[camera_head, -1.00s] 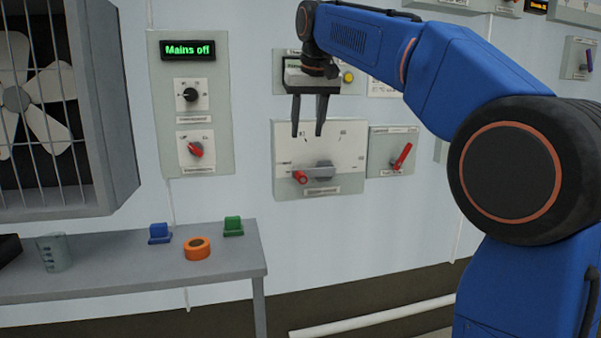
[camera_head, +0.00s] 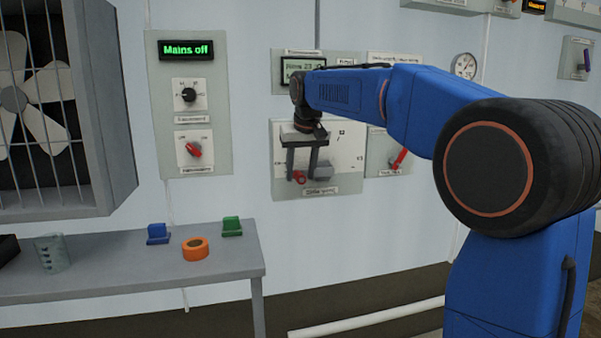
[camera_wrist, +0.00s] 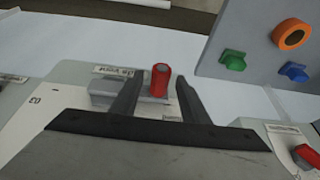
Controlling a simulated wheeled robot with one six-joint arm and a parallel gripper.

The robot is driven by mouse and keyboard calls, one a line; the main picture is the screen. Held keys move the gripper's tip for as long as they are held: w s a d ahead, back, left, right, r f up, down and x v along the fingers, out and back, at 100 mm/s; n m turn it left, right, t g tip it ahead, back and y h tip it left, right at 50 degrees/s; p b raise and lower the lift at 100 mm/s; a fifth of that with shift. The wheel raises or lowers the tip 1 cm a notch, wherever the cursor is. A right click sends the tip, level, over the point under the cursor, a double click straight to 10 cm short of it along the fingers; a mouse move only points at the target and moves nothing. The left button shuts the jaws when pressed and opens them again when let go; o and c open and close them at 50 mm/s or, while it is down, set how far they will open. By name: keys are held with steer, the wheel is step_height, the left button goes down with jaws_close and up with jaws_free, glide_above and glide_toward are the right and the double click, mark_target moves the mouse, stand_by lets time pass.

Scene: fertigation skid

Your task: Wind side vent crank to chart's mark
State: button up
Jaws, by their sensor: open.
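The side vent crank has a red handle knob (camera_head: 300,178) and a grey hub (camera_head: 322,172) on a white dial plate (camera_head: 347,158) with marks around it. The knob sits at the lower left of the hub. My gripper (camera_head: 300,176) is in front of the plate, its two fingers pointing down at the knob. In the wrist view the red knob (camera_wrist: 160,80) stands between the open fingers (camera_wrist: 160,76), with gaps on both sides. My gripper and arm hide part of the dial. A white sheet (camera_head: 395,58), mostly behind my arm, may be the chart; its text is unreadable.
A panel with a red lever (camera_head: 398,160) is close on the right. A panel reading "Mains off" (camera_head: 187,49) with two rotary switches is on the left. A bench (camera_head: 120,278) below holds blue and green blocks, an orange ring and a cup.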

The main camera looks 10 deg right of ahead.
steer(key=shift+f, duration=0.1)
steer(key=shift+c, duration=0.5)
jaws_close()
steer(key=shift+d, duration=0.1)
steer(key=r+y, duration=0.1)
steer(key=d+r+y, duration=0.1)
steer(key=y, duration=0.1)
steer(key=d+r+m+y, duration=0.1)
steer(key=y, duration=0.1)
steer(key=shift+w+d+r, duration=0.1)
steer(key=shift+r, duration=0.3)
steer(key=d+r+y, duration=0.2)
steer(key=y, duration=0.1)
steer(key=d+m+y, duration=0.1)
steer(key=d, duration=0.1)
steer(key=shift+r+t+y, duration=0.4)
steer(key=shift+d+f, duration=0.1)
steer(key=shift+d, duration=0.05)
